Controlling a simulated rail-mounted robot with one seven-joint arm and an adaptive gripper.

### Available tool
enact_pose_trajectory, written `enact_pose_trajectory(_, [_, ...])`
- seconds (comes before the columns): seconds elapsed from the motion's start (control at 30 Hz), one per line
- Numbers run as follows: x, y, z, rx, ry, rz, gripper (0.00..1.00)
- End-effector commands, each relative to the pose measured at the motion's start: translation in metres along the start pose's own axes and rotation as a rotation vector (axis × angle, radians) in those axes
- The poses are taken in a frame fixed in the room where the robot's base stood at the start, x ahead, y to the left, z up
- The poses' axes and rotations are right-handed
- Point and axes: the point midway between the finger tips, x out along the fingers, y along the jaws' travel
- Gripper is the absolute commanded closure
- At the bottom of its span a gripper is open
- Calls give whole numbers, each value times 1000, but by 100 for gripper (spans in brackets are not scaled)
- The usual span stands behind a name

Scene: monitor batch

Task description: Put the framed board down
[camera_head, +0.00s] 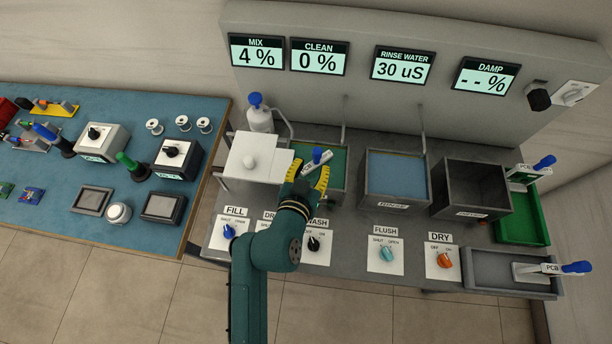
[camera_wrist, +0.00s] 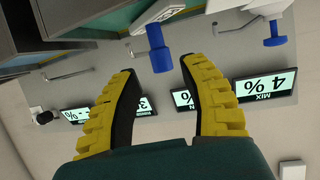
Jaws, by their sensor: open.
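The framed board (camera_head: 309,165) has a white PCB-marked top bar and a blue handle. It is at the left part of the green-filled wash tank (camera_head: 338,195); its lower part is hidden, so I cannot tell how deep it sits. My gripper (camera_head: 309,172) is over the tank's left side with its yellow fingers spread. In the wrist view the blue handle (camera_wrist: 158,48) lies just beyond and between the open fingertips (camera_wrist: 160,72), with visible gaps on both sides. The white bar also shows there, at the top.
To the right stand a blue-filled rinse tank (camera_head: 397,175) and a dark empty-looking tank (camera_head: 472,188). Other PCB frames are at a green tray (camera_head: 523,222) and a grey tray (camera_head: 500,272). A white box (camera_head: 250,160) and bottle (camera_head: 259,117) stand left. Knobs line the front.

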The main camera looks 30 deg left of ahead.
Motion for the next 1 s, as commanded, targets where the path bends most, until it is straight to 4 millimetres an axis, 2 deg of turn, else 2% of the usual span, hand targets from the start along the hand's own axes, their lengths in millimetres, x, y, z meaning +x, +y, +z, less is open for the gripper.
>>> enact_pose_trajectory(0.03, [-15, 0, -1, -2, -1, -1, 56])
enact_pose_trajectory(0.1, [-31, 0, -1, -2, -1, -2, 56])
enact_pose_trajectory(0.27, [-56, 0, 0, -2, -1, -1, 56])
enact_pose_trajectory(0.6, [-62, 0, -1, 1, 2, 1, 56])
enact_pose_trajectory(0.67, [-62, 4, -12, 10, 20, 6, 56])
enact_pose_trajectory(0.77, [-65, 30, -64, 56, 107, 37, 56])
enact_pose_trajectory(0.83, [-77, 63, -122, 95, 212, 72, 56])
enact_pose_trajectory(0.9, [-102, 102, -183, 115, 337, 111, 56])
enact_pose_trajectory(0.97, [-132, 133, -230, 111, 443, 143, 56])
enact_pose_trajectory(1.0, [-154, 151, -256, 98, 509, 165, 56])
